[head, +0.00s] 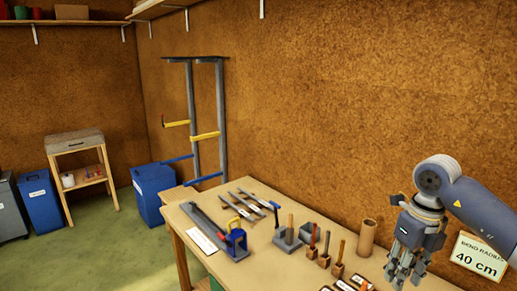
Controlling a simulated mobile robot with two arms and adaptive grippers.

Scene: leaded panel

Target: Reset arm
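My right gripper (404,274) is at the lower right in the head view, on my arm that comes in from the right edge. Its fingers point down, spread apart with a gap between them, and nothing shows between them. It hangs in front of or above the right part of the workbench (262,276); its exact height over the top is hard to tell. My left gripper is not in view.
The bench holds a grey rail with a blue clamp (236,243), several metal strips, small tool holders (325,258) and a brown cylinder (367,238). A "BEND RADIUS 40 cm" sign (480,258) is beside my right arm. Blue bins and open floor (105,245) are left.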

